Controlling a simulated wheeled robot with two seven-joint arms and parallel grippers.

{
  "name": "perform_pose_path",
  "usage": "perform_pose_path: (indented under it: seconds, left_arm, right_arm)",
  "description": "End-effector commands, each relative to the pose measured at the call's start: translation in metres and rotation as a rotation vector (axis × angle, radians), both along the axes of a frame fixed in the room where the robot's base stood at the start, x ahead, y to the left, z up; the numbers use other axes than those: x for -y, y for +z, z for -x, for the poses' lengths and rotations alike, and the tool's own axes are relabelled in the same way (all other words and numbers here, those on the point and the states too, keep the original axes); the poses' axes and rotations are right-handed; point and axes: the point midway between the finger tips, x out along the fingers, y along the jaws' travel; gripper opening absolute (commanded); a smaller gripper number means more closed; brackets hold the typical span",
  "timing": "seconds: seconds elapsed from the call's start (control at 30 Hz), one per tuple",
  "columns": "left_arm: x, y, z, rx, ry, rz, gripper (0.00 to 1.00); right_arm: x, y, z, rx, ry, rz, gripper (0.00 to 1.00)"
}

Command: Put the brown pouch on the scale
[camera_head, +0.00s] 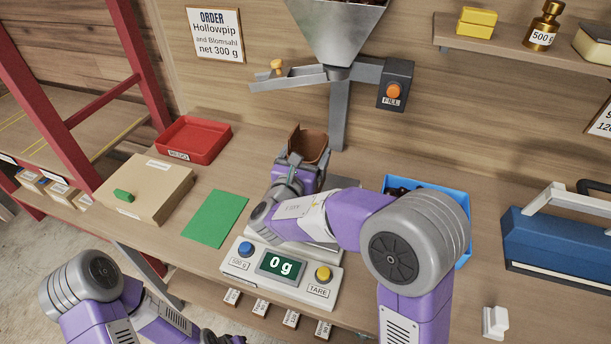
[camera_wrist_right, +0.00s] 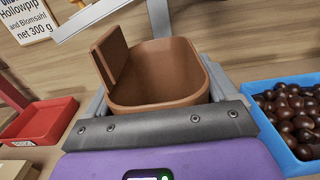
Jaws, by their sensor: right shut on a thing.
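The brown pouch (camera_head: 311,146) is an open-topped container with a raised flap, held upright behind the scale. In the right wrist view the pouch (camera_wrist_right: 157,78) shows no contents in the visible part of its inside. My right gripper (camera_head: 303,165) is shut on it, one finger on each side. The scale (camera_head: 240,275) stands at the front of the bench and its display reads 0 g. My right forearm hides much of its top, so I cannot tell the pouch's height over it. My left gripper is barely visible at the bottom edge.
A steel hopper (camera_head: 335,30) with a chute and FILL button stands behind the pouch. A blue tray (camera_head: 462,190) of brown balls is right of the pouch. A red tray (camera_head: 205,140), a cardboard box (camera_head: 150,185) and a green mat (camera_head: 215,218) lie left. A blue case (camera_head: 555,240) stands right.

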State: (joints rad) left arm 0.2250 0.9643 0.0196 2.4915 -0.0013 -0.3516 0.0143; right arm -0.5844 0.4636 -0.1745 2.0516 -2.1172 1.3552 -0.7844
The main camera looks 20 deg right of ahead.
Motion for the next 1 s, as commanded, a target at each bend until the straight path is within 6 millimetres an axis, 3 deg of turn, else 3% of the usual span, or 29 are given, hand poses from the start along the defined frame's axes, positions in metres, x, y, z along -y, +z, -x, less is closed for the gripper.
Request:
perform_pose_path:
  seconds: [0.17, 0.4, 0.8, 0.83, 0.9, 1.0]
  left_arm:
    - [0.0, -0.005, 0.0, 0.0, 0.0, 0.0, 0.43]
    - [0.0, -0.018, 0.0, 0.001, 0.0, 0.0, 0.43]
    - [0.0, -0.021, -0.001, 0.001, 0.0, 0.0, 0.43]
    - [0.0, -0.02, 0.0, 0.001, 0.0, 0.0, 0.43]
    - [0.0, -0.02, -0.001, 0.001, 0.0, 0.0, 0.43]
    - [0.0, -0.02, -0.001, 0.001, 0.0, 0.0, 0.43]
  right_arm:
    - [0.0, -0.015, 0.0, -0.001, 0.0, 0.002, 0.44]
    - [0.0, -0.054, 0.0, -0.002, -0.001, 0.001, 0.44]
    - [0.0, -0.059, 0.0, 0.001, 0.0, 0.0, 0.44]
    - [0.0, -0.059, 0.0, 0.001, 0.0, -0.001, 0.89]
    - [0.0, -0.058, 0.0, 0.001, 0.0, -0.001, 1.0]
    - [0.0, -0.058, 0.0, 0.001, 0.0, -0.001, 1.0]
